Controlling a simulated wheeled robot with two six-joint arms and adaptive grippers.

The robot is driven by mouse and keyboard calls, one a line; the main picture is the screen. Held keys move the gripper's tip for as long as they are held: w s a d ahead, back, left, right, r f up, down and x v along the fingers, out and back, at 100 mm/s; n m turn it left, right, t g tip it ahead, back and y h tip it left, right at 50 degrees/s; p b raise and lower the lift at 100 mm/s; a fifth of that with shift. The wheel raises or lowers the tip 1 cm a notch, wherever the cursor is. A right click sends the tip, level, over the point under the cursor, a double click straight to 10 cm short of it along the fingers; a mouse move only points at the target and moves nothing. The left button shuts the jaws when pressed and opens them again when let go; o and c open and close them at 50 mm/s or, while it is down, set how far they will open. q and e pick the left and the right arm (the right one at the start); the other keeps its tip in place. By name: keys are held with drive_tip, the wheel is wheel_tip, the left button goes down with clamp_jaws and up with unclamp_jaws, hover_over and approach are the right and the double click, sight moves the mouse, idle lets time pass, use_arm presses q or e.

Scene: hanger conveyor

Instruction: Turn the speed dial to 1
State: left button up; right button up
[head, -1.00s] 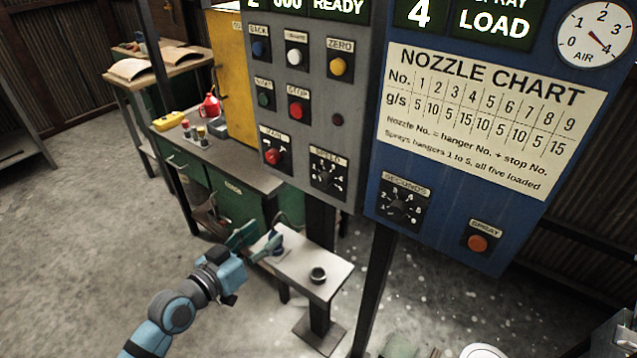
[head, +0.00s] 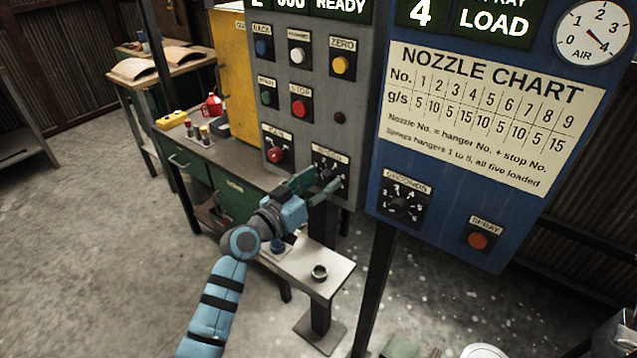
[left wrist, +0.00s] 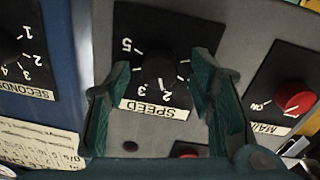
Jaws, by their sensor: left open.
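The speed dial (head: 327,168) is a black knob on a black plate low on the grey panel. In the left wrist view the speed dial (left wrist: 160,70) appears upside down, with its SPEED label and some numbers visible. Its exact setting is hard to read. My left gripper (head: 325,182) is at the dial plate in the head view and covers part of it. In the left wrist view the open green fingers of my left gripper (left wrist: 161,68) stand on either side of the knob, with gaps showing. My right gripper is not in view.
The red main switch (head: 276,154) is left of the dial, with the stop button (head: 300,106) above. The blue panel's seconds dial (head: 400,202) and spray button (head: 478,240) are to the right. A small white table (head: 318,262) stands below.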

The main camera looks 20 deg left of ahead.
use_arm(q)
drive_tip(key=c, duration=1.2)
drive_tip(key=shift+o, duration=0.2)
drive_tip(key=n, duration=0.4)
drive_tip(key=shift+n, duration=0.3)
drive_tip(key=shift+n+p, duration=0.3)
drive_tip(key=shift+n, duration=1.9)
drive_tip(key=shift+f, duration=0.1)
